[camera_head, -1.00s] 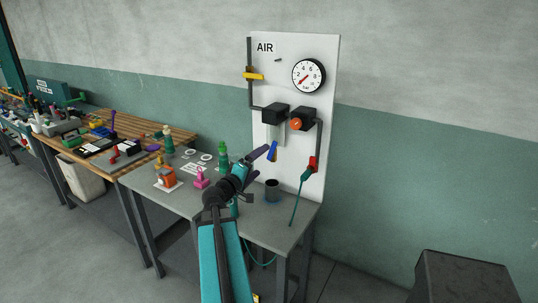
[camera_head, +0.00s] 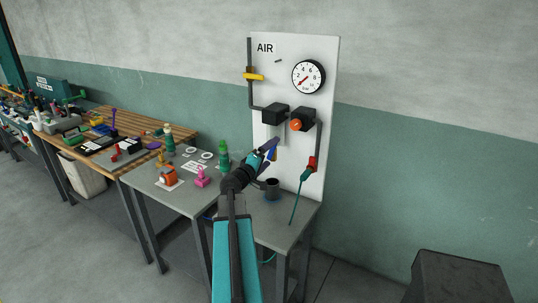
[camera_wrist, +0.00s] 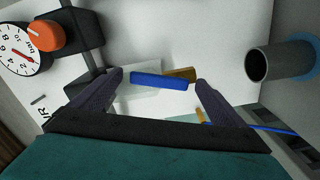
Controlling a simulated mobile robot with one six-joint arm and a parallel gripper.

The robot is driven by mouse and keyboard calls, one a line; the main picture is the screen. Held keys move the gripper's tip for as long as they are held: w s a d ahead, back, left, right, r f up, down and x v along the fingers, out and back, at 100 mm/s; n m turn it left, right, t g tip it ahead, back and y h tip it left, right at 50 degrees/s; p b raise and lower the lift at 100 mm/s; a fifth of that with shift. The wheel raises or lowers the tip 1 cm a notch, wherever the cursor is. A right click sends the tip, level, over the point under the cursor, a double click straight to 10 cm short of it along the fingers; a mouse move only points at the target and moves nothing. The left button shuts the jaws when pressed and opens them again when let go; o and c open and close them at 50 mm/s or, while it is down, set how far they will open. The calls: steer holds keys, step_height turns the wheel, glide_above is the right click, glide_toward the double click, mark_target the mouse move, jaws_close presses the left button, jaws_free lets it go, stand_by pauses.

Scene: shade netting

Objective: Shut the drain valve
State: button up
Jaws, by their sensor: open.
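The drain valve has a blue lever (camera_wrist: 160,81) and a brass body (camera_wrist: 181,73) in the wrist view. The valve is below the clear filter bowl (camera_wrist: 150,100) of the air panel. The lever lies across the gap between my fingertips, with a finger to each side. I cannot tell whether the fingers touch it. My gripper (camera_wrist: 159,84) is open. In the head view my gripper (camera_head: 272,149) is in front of the panel under the black filter unit (camera_head: 275,113), and the valve is mostly hidden behind it.
A dark cup (camera_head: 271,188) stands on the grey table (camera_head: 255,225) below. The panel (camera_head: 330,130) also bears a gauge (camera_head: 308,76), an orange knob (camera_head: 296,124), a yellow lever (camera_head: 254,76) and a red fitting (camera_head: 312,164) with a teal hose. A green bottle (camera_head: 223,158) stands left of my arm.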

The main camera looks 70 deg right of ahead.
steer(key=c, duration=1.5)
steer(key=shift+c, duration=0.2)
